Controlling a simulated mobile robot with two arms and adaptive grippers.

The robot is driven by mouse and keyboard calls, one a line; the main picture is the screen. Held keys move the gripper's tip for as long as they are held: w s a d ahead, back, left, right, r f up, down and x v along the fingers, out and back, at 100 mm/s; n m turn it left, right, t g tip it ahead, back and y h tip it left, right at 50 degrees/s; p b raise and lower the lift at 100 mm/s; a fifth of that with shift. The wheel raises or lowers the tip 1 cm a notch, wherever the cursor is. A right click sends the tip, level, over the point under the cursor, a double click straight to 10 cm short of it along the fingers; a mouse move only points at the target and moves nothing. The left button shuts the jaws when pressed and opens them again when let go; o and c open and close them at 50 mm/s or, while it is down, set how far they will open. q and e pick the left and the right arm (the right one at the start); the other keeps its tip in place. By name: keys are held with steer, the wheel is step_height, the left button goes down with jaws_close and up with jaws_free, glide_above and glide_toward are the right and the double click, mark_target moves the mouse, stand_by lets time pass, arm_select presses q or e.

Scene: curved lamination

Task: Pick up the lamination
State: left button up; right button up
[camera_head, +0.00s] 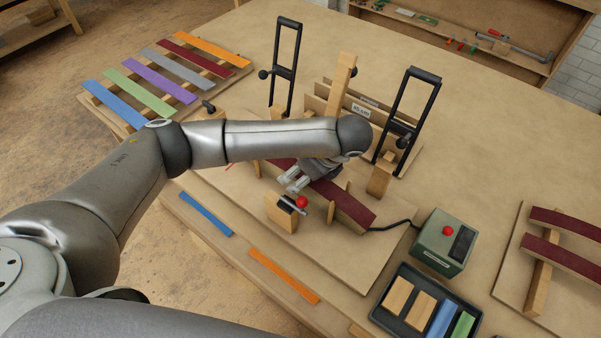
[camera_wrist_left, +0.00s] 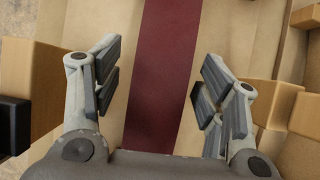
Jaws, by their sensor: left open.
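A dark red lamination (camera_head: 345,205) lies in a wooden forming fixture in the middle of the bench. My left gripper (camera_head: 296,180) is over it, pointing down, and hides part of its length. In the left wrist view the lamination (camera_wrist_left: 165,50) runs between the two finger pads of the left gripper (camera_wrist_left: 163,85). The fingers are open, with a gap on each side of the strip. I cannot tell how high the fingers are above it. My right gripper is not in view.
Black-framed clamps (camera_head: 410,110) and wooden blocks stand close around the fixture. A green box with a red button (camera_head: 443,240) is to its right. Coloured strips lie on a rack (camera_head: 243,72) at the back left. Two curved red strips (camera_head: 560,255) sit on the right.

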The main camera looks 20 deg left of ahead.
arm_select(q)
steer(key=shift+d, duration=0.1)
steer(key=c, duration=1.2)
steer(key=shift+o, duration=0.2)
steer(key=shift+r, duration=0.1)
step_height(320, 180, up, 10)
steer(key=shift+f, duration=0.1)
